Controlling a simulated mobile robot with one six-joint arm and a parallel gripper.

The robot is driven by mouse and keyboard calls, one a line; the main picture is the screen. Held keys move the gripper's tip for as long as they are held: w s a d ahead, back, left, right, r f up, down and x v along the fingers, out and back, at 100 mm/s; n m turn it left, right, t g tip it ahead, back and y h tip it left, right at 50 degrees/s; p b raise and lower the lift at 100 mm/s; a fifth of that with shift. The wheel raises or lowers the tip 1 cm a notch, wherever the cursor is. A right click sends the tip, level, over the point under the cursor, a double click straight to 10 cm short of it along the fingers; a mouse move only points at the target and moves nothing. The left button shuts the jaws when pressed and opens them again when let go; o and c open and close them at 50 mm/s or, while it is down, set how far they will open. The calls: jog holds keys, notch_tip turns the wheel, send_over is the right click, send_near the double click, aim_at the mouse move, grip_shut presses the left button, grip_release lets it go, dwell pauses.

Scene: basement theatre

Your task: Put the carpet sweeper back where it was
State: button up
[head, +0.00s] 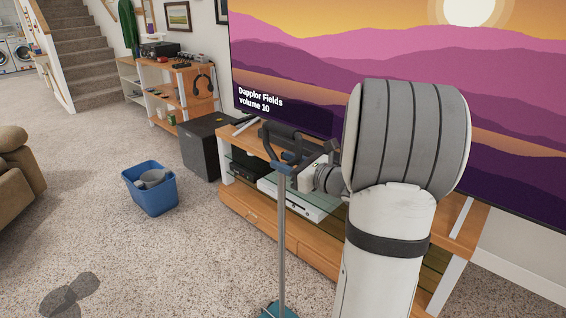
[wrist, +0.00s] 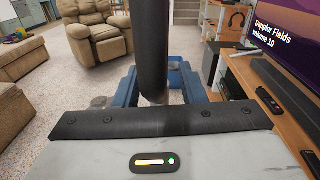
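The carpet sweeper stands about upright in front of the TV stand in the head view, with a thin grey pole (head: 281,235) and a teal head (head: 279,311) at the bottom edge. The head is partly cut off, so I cannot tell whether it touches the carpet. My gripper (head: 285,163) is at the top of the pole, around the dark handle. In the wrist view the black handle (wrist: 153,45) runs down between the blue fingers of my gripper (wrist: 154,88), which appear closed on it. The fingertips are partly hidden by the handle.
The wooden TV stand (head: 255,216) is close behind the sweeper, under a large screen (head: 300,60). A black speaker (head: 202,148) stands left of it. A blue bin (head: 150,201) holding something grey is on the carpet. Open carpet lies left.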

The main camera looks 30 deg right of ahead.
jog(key=shift+r, duration=0.2)
jog(key=shift+r+p, duration=0.3)
jog(key=shift+p, duration=0.05)
jog(key=p+v, duration=0.2)
jog(key=v, duration=1)
jog(key=s+a+f+n+g+y, duration=0.2)
jog(key=a+n+g, duration=0.3)
jog(key=a, duration=0.3)
jog(key=s+a+f+n+g+y, duration=0.15)
jog(key=a+n+g, duration=0.3)
jog(key=a, duration=0.45)
jog(key=s+a+f+n+g+h, duration=0.2)
jog(key=s+n+h, duration=0.3)
jog(key=n, duration=0.5)
jog(key=s+a+f+n+g+h, duration=0.3)
jog(key=s+n+h, duration=0.1)
jog(key=n, duration=0.7)
jog(key=shift+s+f+h, duration=0.4)
jog(key=shift+h, duration=0.45)
jog(key=shift+a, duration=0.15)
